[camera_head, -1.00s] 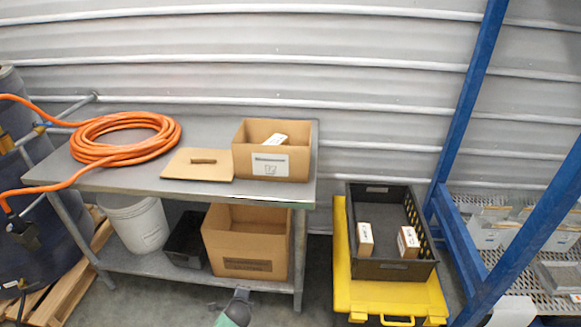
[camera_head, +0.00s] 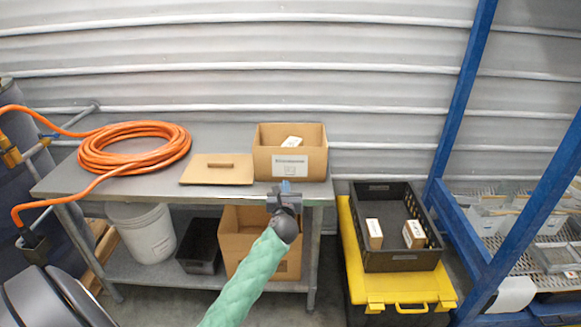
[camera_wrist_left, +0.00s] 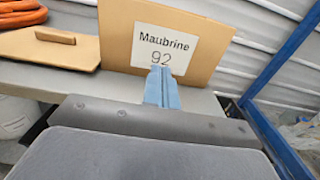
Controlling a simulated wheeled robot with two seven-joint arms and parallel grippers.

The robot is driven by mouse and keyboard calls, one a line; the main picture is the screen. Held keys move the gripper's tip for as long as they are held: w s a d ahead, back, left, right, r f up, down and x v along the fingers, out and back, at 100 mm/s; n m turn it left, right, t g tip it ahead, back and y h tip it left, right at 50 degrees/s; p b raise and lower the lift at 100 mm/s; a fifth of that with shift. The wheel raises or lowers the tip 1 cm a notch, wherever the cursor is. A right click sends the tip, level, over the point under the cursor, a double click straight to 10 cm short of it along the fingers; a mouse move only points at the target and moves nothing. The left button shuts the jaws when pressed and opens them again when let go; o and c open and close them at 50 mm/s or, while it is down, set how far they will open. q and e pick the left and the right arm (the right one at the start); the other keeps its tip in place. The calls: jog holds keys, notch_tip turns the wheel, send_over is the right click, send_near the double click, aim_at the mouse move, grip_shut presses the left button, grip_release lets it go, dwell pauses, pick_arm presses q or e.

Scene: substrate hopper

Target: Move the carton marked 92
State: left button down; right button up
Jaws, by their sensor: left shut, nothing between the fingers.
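The carton marked 92 (camera_head: 266,161) is an open-topped brown cardboard box near the right end of the grey table. A white label on its front reads "Maubrine 92" in the left wrist view, where the carton (camera_wrist_left: 117,40) fills the upper middle. A small white-topped item (camera_head: 292,142) lies inside it. My left gripper (camera_head: 285,187) is in front of the carton, just below its label, with its blue fingers (camera_wrist_left: 162,88) shut and empty. The fingers overlap the label's lower edge in the wrist view; I cannot tell whether they touch the carton. My right gripper is not in view.
A brown lid (camera_head: 218,174) with a handle lies left of the carton. An orange hose coil (camera_head: 130,165) is further left on the table (camera_head: 110,187). A black crate (camera_head: 400,262) holding two small boxes rests on a yellow case (camera_head: 375,300). A blue post (camera_head: 455,95) stands right.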

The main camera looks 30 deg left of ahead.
pick_arm(q)
jog(key=p, duration=0.3)
send_near(287, 161)
jog(key=x, duration=0.3)
jog(key=p+x, duration=0.1)
jog(key=x, duration=0.2)
jog(key=shift+w+a+f, duration=0.1)
jog(key=shift+w+a, duration=0.2)
jog(key=shift+w, duration=0.05)
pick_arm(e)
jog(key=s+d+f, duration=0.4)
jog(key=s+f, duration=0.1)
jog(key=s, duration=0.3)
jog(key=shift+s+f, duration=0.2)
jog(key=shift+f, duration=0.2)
